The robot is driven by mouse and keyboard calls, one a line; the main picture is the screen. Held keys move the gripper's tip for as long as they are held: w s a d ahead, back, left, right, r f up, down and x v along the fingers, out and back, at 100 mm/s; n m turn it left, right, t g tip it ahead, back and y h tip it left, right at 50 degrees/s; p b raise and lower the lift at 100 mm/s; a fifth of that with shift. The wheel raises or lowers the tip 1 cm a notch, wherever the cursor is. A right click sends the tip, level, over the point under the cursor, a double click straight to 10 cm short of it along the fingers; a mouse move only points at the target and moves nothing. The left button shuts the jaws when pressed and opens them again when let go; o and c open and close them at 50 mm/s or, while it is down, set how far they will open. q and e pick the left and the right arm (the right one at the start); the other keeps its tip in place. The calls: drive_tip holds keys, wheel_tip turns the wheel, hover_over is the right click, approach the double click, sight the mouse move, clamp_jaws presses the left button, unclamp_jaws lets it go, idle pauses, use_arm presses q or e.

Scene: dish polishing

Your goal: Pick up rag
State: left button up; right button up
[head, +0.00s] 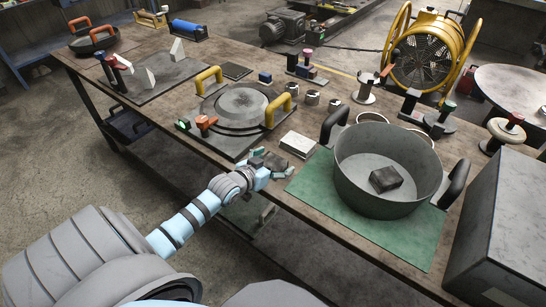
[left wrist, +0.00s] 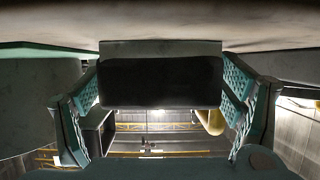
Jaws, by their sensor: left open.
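No loose cloth shows; a small flat block (head: 298,144) with a pale top, possibly the rag, lies on the workbench left of the green mat. My left gripper (head: 274,163) is at the bench's near edge, just short of this block. In the left wrist view, a block with a dark face and a grey strip (left wrist: 160,82) sits between the two spread teal fingers. It looks like the same block, and the fingers do not appear closed on it. A dark grey block (head: 385,180) lies inside the big pot. My right gripper is not in view.
The grey pot (head: 365,160) stands on the green mat (head: 312,187), right of my gripper. A round lid with yellow handles (head: 291,89) lies on a plate beyond the block. Small metal cups (head: 312,97) stand behind. A grey box (head: 505,230) is far right.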

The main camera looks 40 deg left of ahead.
sight(274, 160)
use_arm(q)
drive_tip(key=shift+s+r, duration=0.1)
drive_tip(key=c, duration=1.2)
wheel_tip(274, 160, up, 8)
drive_tip(key=p, duration=0.3)
drive_tip(key=shift+r, duration=0.1)
drive_tip(key=shift+c, duration=0.2)
wheel_tip(274, 160, up, 12)
drive_tip(key=p, duration=0.2)
